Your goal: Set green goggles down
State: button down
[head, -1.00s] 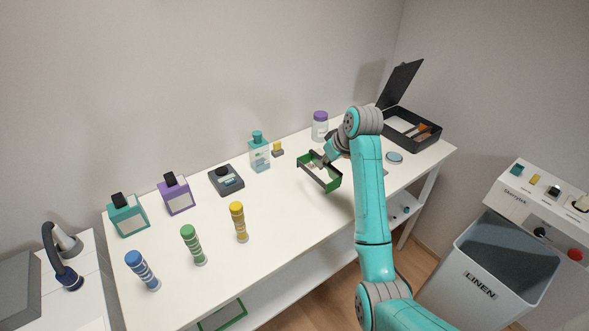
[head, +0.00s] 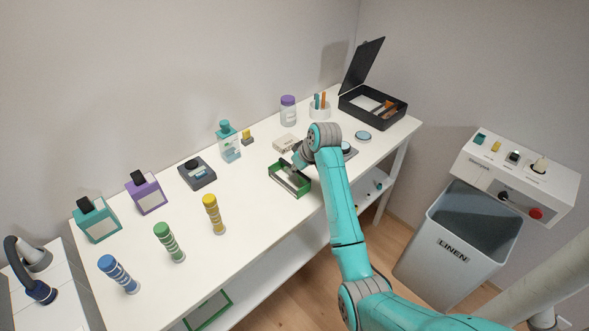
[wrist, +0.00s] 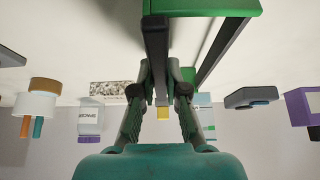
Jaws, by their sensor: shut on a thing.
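The green goggles (head: 276,184) have a green frame and dark side arms. They are over the middle-right part of the white table, low at its surface; I cannot tell whether they touch it. My gripper (head: 296,163) is shut on the goggles, reaching in from the right. In the wrist view, my gripper's fingers (wrist: 158,98) close on a dark arm of the goggles, and the green frame (wrist: 222,8) shows at the top edge. Part of the goggles is hidden by my gripper in the head view.
Behind the goggles stand a teal bottle (head: 229,148), a small yellow-topped item (head: 247,138) and a white box (head: 286,143). A yellow ringed cylinder (head: 214,216) stands to the left. An open black case (head: 372,112) sits at the far right. The table front-left of the goggles is clear.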

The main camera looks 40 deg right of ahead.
jog(key=c, duration=1.2)
grip_release()
jog(key=shift+f, duration=0.1)
jog(key=v, duration=1.2)
